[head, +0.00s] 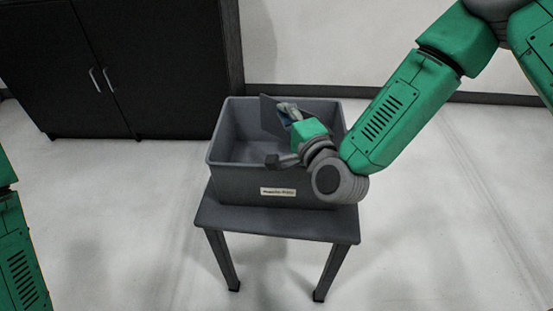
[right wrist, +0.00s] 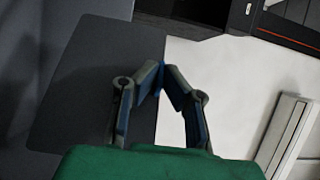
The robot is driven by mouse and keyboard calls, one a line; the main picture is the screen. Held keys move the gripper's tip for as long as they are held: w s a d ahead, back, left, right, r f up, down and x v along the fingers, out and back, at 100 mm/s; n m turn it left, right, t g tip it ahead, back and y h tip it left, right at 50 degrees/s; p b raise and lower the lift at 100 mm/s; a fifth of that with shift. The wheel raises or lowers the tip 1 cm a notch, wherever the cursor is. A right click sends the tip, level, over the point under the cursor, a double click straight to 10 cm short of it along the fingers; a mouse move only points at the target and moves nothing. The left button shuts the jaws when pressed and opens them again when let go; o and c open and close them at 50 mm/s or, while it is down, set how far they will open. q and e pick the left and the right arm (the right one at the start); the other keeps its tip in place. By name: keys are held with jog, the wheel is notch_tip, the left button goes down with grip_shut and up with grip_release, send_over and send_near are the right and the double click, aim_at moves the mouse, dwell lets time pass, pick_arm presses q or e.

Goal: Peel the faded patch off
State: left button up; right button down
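A thin, flat dark grey sheet, which looks like the faded patch (head: 271,117), stands tilted over the grey bin in the head view. In the right wrist view the patch (right wrist: 88,85) fills much of the left side. My right gripper (head: 284,107) is over the open bin. Its fingertips (right wrist: 161,74) come together at the edge of the patch and look shut on it. Part of the patch is hidden behind the gripper in the head view. Only a green piece of my left arm shows at the left edge; its gripper is out of view.
The open grey bin (head: 232,184), with a small white label (head: 278,191) on its front, stands on a small dark table (head: 278,222). A black cabinet (head: 120,70) stands at the back left. The pale floor (head: 440,220) around the table is clear.

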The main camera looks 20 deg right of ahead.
jog(key=shift+d, duration=0.15)
jog(key=c, duration=1.6)
grip_release()
jog(key=shift+d, duration=0.1)
jog(key=shift+c, duration=0.2)
jog(key=s, duration=0.4)
jog(key=s+d, duration=0.1)
jog(key=s, duration=0.2)
jog(key=s+d, duration=0.1)
jog(key=s, duration=0.3)
jog(key=shift+s, duration=0.35)
jog(key=shift+r, duration=0.1)
